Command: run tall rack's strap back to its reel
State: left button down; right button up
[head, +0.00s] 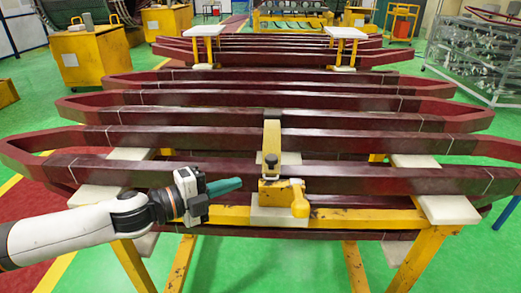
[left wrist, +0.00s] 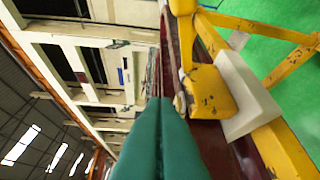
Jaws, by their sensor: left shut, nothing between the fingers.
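A yellow rack (head: 361,217) near me carries long dark red coils (head: 350,174). At its front middle, a yellow reel unit (head: 299,199) sits on a white block (head: 279,217). In the left wrist view the shut fingertips (left wrist: 172,99) are beside the yellow reel unit (left wrist: 207,92). My right gripper is not in view.
White pads (head: 449,209) lie on the rack's front corners. Behind, more coils sit with two small white-topped yellow stands (head: 346,33). Yellow cabinets (head: 90,57) stand at back left and a metal shelf (head: 475,58) at back right. Green floor (head: 230,255) shows under the rack.

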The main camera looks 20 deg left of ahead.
aim_at(271, 165)
pick_arm(q)
jog(key=w+d+p, duration=0.1)
jog(key=w, duration=0.2)
jog(key=w+d+f+p, duration=0.1)
jog(key=w+p, duration=0.1)
jog(key=w, duration=0.1)
jog(key=w+d+p, duration=0.1)
jog(key=w, duration=0.2)
jog(key=shift+w+d+f, duration=0.15)
jog(key=shift+w+d, duration=0.2)
jog(key=shift+d, duration=0.05)
